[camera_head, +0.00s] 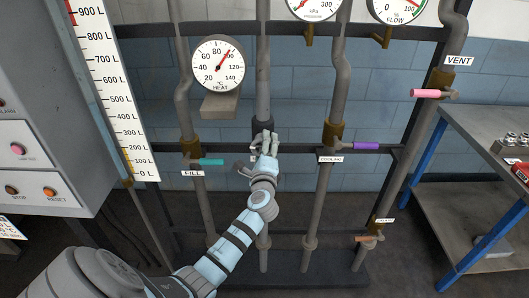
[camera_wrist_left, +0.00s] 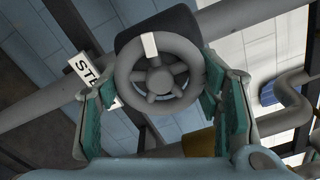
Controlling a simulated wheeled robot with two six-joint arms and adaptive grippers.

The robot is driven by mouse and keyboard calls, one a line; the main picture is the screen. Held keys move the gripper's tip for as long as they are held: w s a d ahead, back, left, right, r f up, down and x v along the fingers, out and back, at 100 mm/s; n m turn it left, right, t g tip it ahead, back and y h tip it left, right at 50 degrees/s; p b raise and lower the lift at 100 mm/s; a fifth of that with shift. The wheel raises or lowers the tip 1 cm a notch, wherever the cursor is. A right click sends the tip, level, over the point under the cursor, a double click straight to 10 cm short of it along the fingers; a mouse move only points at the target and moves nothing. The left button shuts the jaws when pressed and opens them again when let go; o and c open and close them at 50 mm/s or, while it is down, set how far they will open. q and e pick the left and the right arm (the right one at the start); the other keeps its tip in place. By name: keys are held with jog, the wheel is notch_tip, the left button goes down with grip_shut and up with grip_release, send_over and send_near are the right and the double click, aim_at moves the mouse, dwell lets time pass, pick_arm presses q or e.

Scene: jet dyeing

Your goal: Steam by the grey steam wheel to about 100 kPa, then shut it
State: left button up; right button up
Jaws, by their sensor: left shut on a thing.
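The grey steam wheel (camera_wrist_left: 160,100) is in the middle of the left wrist view, with several spokes and a white mark at its top rim. A partly hidden plate (camera_wrist_left: 86,72) beside it reads "STE". My left gripper (camera_head: 264,140) is shut on the wheel, with green-padded fingers on either side of its rim. In the head view the gripper covers the wheel. The pressure gauge (camera_head: 315,8), marked kPa, is cut off by the top edge, so I cannot tell its reading. My right gripper is not in view.
The heat gauge (camera_head: 218,65) points between 80 and 100 °C. Nearby handles are teal FILL (camera_head: 211,162), purple COOLING (camera_head: 366,146), pink VENT (camera_head: 427,93) and orange (camera_head: 365,239). A control cabinet (camera_head: 50,120) stands left, a metal table (camera_head: 480,150) right.

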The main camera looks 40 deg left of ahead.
pick_arm(q)
jog(key=shift+n+b, duration=0.65)
jog(key=shift+n, duration=0.95)
jog(key=shift+r, duration=0.1)
jog(key=o, duration=1.2)
jog(key=shift+w, duration=0.1)
jog(key=v, duration=1.2)
